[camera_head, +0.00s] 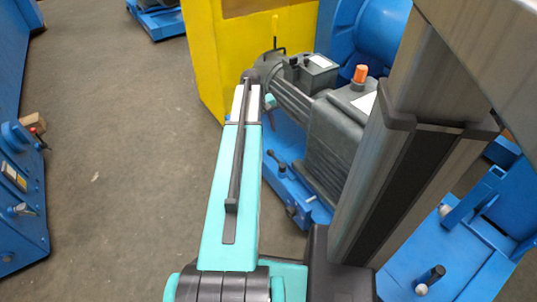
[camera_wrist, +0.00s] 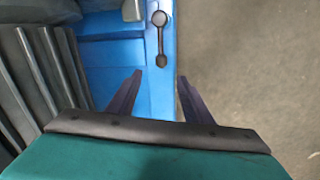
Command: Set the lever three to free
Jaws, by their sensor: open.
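In the wrist view a dark lever (camera_wrist: 161,40) with a round knob lies along a blue base edge. Its other round end is just beyond my fingertips. My gripper (camera_wrist: 158,82) is open and empty, with its two dark fingers apart and pointing at the lever. In the head view a small dark lever (camera_head: 277,163) stands on the blue base beside the grey motor, and a second dark knob (camera_head: 291,210) is lower on that base. No label shows which one is lever three. My gripper is hidden or too small to tell in the head view.
The grey ribbed motor (camera_head: 335,140) is right of my arm, with an orange cap (camera_head: 360,73). A yellow guard (camera_head: 215,70) stands behind. A blue machine (camera_head: 20,200) is at the left. The grey floor (camera_head: 120,150) between them is open.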

